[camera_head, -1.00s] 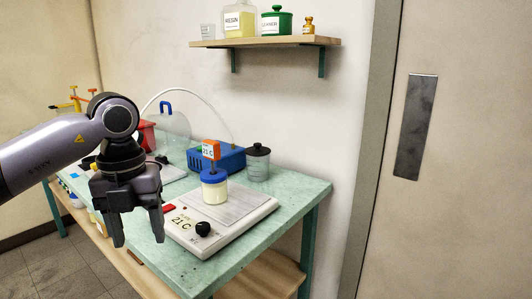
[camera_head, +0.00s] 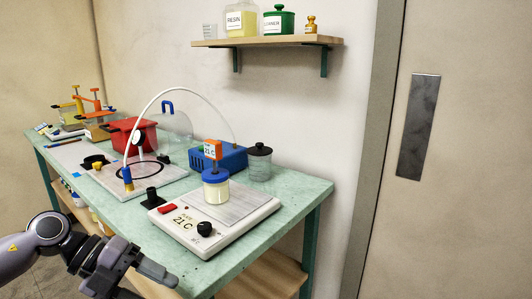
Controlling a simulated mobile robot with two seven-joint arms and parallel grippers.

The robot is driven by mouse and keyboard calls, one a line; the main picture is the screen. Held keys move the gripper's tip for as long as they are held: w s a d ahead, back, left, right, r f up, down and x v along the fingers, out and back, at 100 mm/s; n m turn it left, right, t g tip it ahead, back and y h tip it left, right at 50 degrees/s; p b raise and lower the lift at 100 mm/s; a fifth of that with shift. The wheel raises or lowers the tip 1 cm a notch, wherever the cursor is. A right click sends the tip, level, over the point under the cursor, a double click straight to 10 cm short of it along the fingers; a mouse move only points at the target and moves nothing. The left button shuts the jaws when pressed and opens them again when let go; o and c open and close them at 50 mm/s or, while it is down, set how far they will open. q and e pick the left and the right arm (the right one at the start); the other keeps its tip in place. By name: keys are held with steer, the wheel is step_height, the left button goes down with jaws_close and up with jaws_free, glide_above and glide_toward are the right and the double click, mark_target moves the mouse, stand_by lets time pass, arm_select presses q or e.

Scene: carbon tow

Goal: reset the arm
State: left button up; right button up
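My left gripper (camera_head: 150,282) is at the lower left of the head view, low in front of the bench's front edge. Its arm comes in from the left edge. One finger points right and shows clearly; the other is partly cut off by the bottom of the picture. I see nothing held, but the gap between the fingers is not clear. My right gripper is not in view.
A shelf (camera_head: 270,42) hangs above. A door (camera_head: 460,150) stands right.

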arm_select(q)
steer(key=s+a+f+n+t+y, duration=0.2)
steer(key=a+f+n+t, duration=0.2)
steer(key=f+n+t, duration=0.4)
steer(key=s+a+f+n+t+y, duration=0.1)
steer(key=s+a+f+n+t, duration=0.1)
steer(key=a+f+n+t, duration=0.5)
steer(key=s+a+f+n+g+y, duration=0.55)
steer(key=s+f, duration=0.35)
steer(key=s, duration=0.2)
steer(key=d+f+n+t, duration=0.1)
steer(key=d+n, duration=0.9)
steer(key=d, duration=0.7)
step_height(320, 180, up, 7)
steer(key=s+a+p, duration=0.1)
steer(key=p, duration=0.8)
steer(key=shift+f+m, duration=0.15)
steer(key=shift+m, duration=0.2)
